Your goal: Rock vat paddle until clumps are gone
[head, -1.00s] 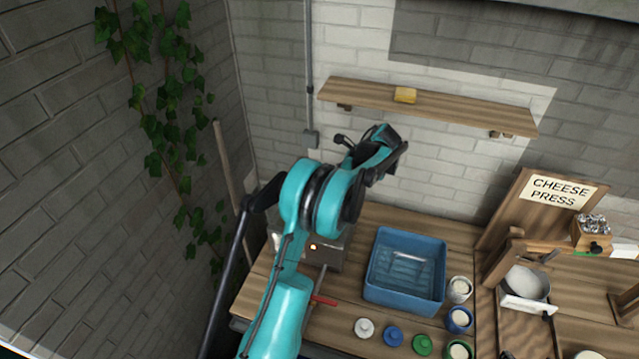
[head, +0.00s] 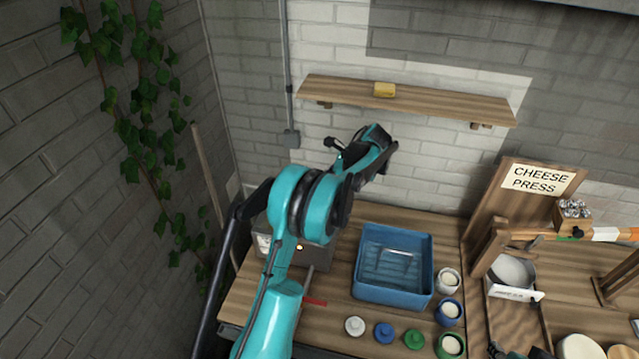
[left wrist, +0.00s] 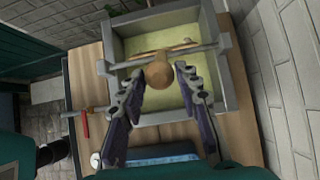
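In the left wrist view, the vat (left wrist: 236,100) is a grey square box with pale yellow contents (left wrist: 190,38). A bar (left wrist: 190,52) lies across its rims, with a round wooden knob (left wrist: 158,72) at its middle. My left gripper (left wrist: 159,72) is open. Its two fingers are on either side of the knob, with gaps visible. Clumps cannot be made out. In the head view, the vat (head: 318,250) is mostly behind my teal left arm, which also hides the left gripper. A dark shape at the bottom edge may be my right gripper (head: 515,352); its fingers are unclear.
A blue tray (head: 362,285) stands right of the vat. Several jars and lids, including a white lid (head: 354,326), stand in front. A red handle (head: 315,302) lies by the vat. The cheese press (head: 490,215) is farther right.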

